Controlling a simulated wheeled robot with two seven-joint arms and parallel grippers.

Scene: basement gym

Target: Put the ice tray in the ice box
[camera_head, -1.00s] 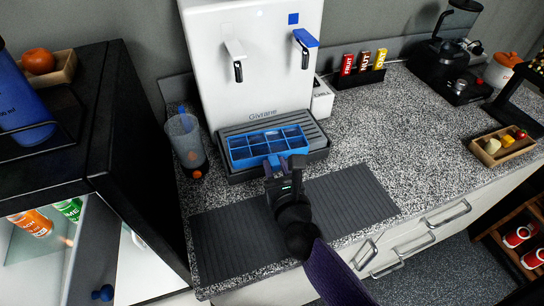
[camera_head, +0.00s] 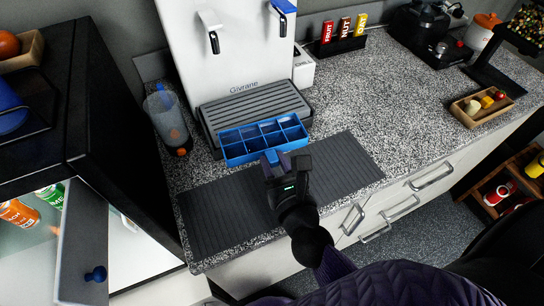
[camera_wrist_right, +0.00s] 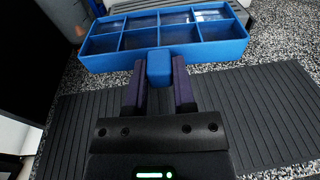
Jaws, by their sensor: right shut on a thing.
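The blue ice tray (camera_head: 250,157) has two rows of square compartments. It is held roughly level over the counter in front of the water dispenser's grey drip grille. My right gripper (camera_head: 284,160) is shut on the tab on the tray's near side. In the right wrist view the two purple fingers flank the blue tab of the tray (camera_wrist_right: 170,56). Some compartments look glossy, but I cannot tell what is in them. A black fridge-like cabinet (camera_head: 112,120) stands open at the left with bottles inside. I cannot make out an ice box. My left gripper is out of view.
The white dispenser (camera_head: 225,60) stands behind the tray. A dark ribbed mat (camera_head: 345,165) lies below my arm. A door with a blue knob (camera_head: 95,274) is at lower left. The counter to the right is largely clear.

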